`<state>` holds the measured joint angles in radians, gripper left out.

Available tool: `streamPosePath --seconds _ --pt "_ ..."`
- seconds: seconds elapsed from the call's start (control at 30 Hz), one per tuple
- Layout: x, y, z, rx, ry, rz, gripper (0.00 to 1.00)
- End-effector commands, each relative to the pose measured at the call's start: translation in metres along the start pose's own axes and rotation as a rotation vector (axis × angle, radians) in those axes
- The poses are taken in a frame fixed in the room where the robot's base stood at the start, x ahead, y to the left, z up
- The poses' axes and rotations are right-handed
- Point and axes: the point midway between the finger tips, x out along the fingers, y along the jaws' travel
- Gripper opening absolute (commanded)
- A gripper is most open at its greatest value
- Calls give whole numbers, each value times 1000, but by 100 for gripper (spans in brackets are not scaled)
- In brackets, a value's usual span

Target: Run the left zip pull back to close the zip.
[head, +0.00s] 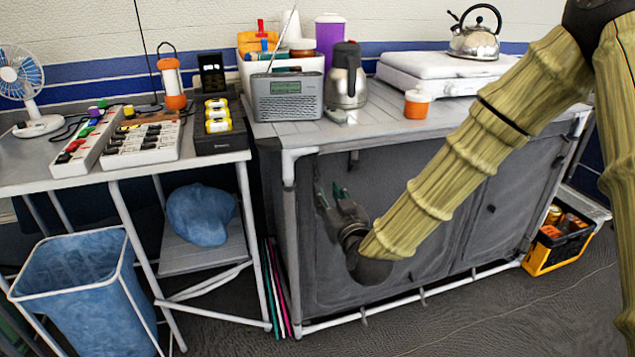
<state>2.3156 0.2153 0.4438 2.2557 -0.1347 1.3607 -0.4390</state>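The grey fabric cabinet (420,190) stands under the counter on a white tube frame, its front facing me. My gripper (329,190) is at the upper left part of the cabinet front, with its fingers pointing up and towards the fabric. The fingers look spread apart, with green pads showing. I see nothing clearly held between them. The left zip pull cannot be made out; the gripper may hide it. A small dark tab (491,208), perhaps another pull, shows on the right panel. I cannot tell how far the left zip is run.
A side table with power strips (145,143) stands left, above a blue bin (85,285). A yellow-black crate (560,240) sits right. Floor in front is clear.

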Motion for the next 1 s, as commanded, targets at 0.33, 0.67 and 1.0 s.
streamPosePath --seconds 0.33,0.67,1.0 --pt "57 0 2 0 0 1 31" --pt "85 0 2 1 -2 0 31" --pt "88 0 1 0 -2 -1 29"
